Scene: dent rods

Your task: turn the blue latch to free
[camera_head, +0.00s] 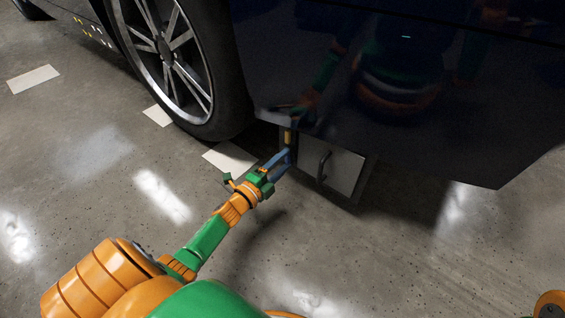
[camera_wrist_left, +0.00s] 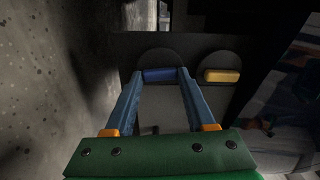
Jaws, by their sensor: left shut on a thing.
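The blue latch (camera_wrist_left: 160,75) is a short bar on a round plate on a dark grey panel, in the left wrist view. It lies about level across that picture. My left gripper (camera_head: 284,157) reaches the panel's left side under the dark car body. Its two blue fingers stand at either end of the blue latch and are shut on it. In the head view I cannot tell the blue latch apart from the fingers. My right gripper is not in view.
A yellow latch (camera_wrist_left: 222,75) sits beside the blue one, and shows above my fingertips in the head view (camera_head: 288,137). A pale door (camera_head: 345,173) with a dark handle (camera_head: 322,165) is right of my gripper. A car wheel (camera_head: 172,62) stands left; the floor in front is clear.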

